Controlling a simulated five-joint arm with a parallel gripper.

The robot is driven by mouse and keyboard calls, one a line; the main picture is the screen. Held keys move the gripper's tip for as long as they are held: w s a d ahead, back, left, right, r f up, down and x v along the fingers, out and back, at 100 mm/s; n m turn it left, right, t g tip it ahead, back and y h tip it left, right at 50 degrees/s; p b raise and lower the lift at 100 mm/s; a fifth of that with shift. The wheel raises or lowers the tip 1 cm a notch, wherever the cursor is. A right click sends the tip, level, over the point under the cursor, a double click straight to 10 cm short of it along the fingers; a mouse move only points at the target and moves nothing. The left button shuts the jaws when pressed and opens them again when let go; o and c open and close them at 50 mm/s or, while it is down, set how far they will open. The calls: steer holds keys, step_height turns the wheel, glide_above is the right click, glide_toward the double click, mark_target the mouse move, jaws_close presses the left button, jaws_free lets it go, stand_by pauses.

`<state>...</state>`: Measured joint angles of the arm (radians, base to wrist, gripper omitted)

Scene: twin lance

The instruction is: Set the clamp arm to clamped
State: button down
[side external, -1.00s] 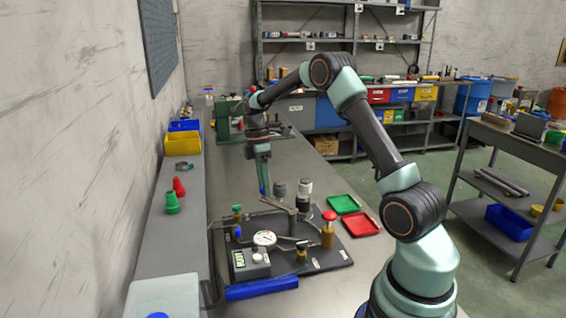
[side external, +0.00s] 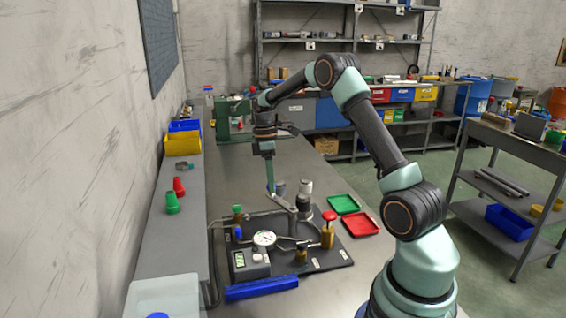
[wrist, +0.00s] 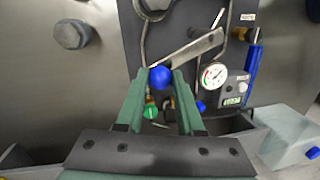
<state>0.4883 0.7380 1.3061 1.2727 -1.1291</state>
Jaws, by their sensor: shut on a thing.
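The clamp arm is a grey metal bar (wrist: 190,49) on the dark fixture plate, with a blue ball knob (wrist: 161,77) at its near end. In the side external view the bar (side external: 284,203) slopes from my gripper to a post at the right. My gripper (wrist: 160,74) is shut on the blue knob, one finger on each side of it. In the side external view my gripper (side external: 271,188) points down at the left end of the bar, and the knob is hidden there.
The fixture plate (side external: 320,257) bears a dial gauge (side external: 264,239), a digital readout box (side external: 248,263), a red-topped brass post (side external: 328,230) and a green knob (side external: 237,209). Green (side external: 343,204) and red (side external: 361,224) trays lie to its right. A blue bar (side external: 262,288) lies in front.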

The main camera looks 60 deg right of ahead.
steer(key=c, duration=0.5)
jaws_free()
steer(key=shift+c, duration=0.2)
steer(key=shift+r, duration=0.1)
step_height(320, 180, up, 12)
steer(key=w+d, duration=0.1)
steer(key=w, duration=0.1)
